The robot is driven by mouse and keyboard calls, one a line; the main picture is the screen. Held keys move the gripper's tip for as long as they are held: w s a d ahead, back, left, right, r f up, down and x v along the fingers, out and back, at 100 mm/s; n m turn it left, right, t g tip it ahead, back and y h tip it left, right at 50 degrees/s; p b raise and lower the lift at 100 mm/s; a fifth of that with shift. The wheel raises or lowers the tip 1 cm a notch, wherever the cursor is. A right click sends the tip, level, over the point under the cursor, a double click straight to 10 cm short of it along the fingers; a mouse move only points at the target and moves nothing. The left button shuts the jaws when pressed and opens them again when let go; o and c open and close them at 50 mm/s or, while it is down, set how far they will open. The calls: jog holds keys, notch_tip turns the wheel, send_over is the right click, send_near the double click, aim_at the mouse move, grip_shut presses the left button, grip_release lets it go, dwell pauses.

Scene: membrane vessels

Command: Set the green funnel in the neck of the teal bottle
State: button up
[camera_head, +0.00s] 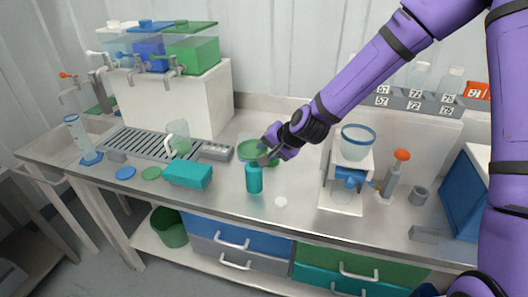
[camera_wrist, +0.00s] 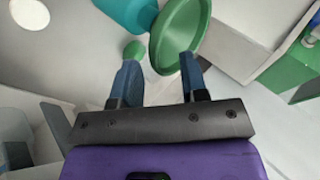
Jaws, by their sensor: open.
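The teal bottle (camera_head: 254,180) stands upright near the front of the counter; part of it shows at the top of the wrist view (camera_wrist: 128,10). The green funnel (camera_head: 249,149) appears just behind and above the bottle top in the head view, partly covered by my gripper (camera_head: 266,158). In the wrist view the funnel (camera_wrist: 181,34) is a tilted green dish beside the bottle, just beyond my gripper (camera_wrist: 160,72). My gripper's fingers are apart, with the funnel's near rim at their tips. I cannot tell whether the funnel sits in the bottle neck or touches a finger.
A teal box (camera_head: 188,174) lies left of the bottle, and a white disc (camera_head: 281,202) lies to its right. A filter stand with a clear, blue-rimmed cup (camera_head: 356,145) stands farther right. A drain grate (camera_head: 150,143) and clear jar (camera_head: 178,138) are at left.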

jog(key=v, duration=0.7)
jog(key=shift+r, duration=0.25)
jog(key=shift+s+d, duration=0.2)
jog(key=s+d+r+n+h, duration=0.2)
jog(key=s+d+r+h, duration=0.1)
jog(key=s+d+r, duration=0.7)
jog(key=s+d+r+n+g+h, duration=0.1)
jog(key=s+d+r+n+h, duration=0.2)
jog(key=s+d+r, duration=0.8)
jog(key=s, duration=0.6)
jog(key=shift+s, duration=0.25)
